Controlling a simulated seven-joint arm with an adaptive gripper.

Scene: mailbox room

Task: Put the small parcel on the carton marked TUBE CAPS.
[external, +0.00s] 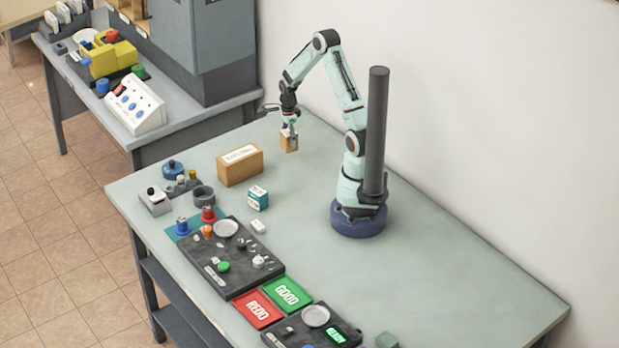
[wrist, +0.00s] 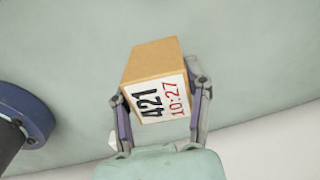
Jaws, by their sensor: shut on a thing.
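The small parcel (external: 289,144) is a brown box held in my gripper (external: 290,129). In the wrist view the parcel (wrist: 152,72) sits between both fingers, its white label reading 421 and 10:27 towards the camera. My gripper (wrist: 160,106) is shut on its sides. A larger brown carton (external: 238,172) with a white label on top stands on the table, to the left of the parcel and apart from it. Its print is too small to read, so I cannot confirm that it says TUBE CAPS. The parcel appears raised above the table; the exact height is unclear.
A small teal and white box (external: 258,198) stands in front of the brown carton. A grey cup (external: 203,198), a dark tray (external: 225,260) with small parts, and red (external: 257,308) and green (external: 287,293) trays lie nearer. A dark column (external: 376,130) stands beside my base. The right table area is clear.

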